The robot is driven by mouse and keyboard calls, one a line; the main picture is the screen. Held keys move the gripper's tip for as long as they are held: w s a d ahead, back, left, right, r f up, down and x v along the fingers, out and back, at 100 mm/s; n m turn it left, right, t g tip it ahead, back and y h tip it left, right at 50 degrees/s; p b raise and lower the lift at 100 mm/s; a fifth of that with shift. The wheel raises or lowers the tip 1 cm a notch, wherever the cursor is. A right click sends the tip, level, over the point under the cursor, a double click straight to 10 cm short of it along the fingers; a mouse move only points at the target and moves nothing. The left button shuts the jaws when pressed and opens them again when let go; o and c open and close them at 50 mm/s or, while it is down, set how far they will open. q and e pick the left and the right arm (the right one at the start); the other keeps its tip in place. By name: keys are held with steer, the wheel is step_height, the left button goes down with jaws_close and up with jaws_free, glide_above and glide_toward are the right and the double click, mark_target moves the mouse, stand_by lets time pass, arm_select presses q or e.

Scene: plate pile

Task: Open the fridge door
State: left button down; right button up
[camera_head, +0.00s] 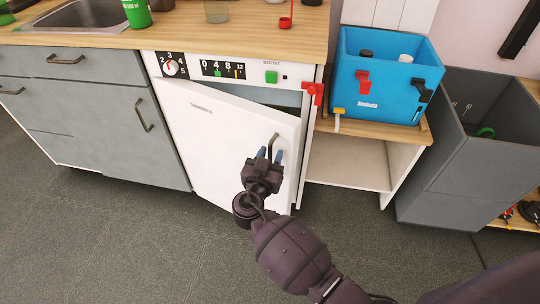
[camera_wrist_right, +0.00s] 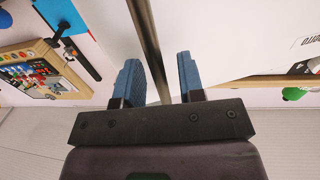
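The white fridge under the counter has a control panel (camera_head: 215,68) with dials on top. Its door (camera_head: 215,130) stands ajar, with a dark gap at the top right. A metal door handle (camera_head: 273,142) is near the door's right edge. My right gripper (camera_head: 267,157) is at the handle, with its blue fingers upright. In the right wrist view, the handle bar (camera_wrist_right: 150,45) passes between the spread fingers (camera_wrist_right: 160,78), with a gap visible on the right side. The fingers do not look closed on it. My left gripper is not in view.
A low wooden shelf (camera_head: 345,163) with a blue crate (camera_head: 385,100) stands right of the fridge. A grey bin (camera_head: 450,190) is farther right. Grey cabinets (camera_head: 90,140) adjoin on the left. The floor (camera_head: 130,240) in front of the door is clear apart from my right arm.

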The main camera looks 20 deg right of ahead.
jaws_close()
steer(key=shift+a, duration=0.1)
stand_by(0.3)
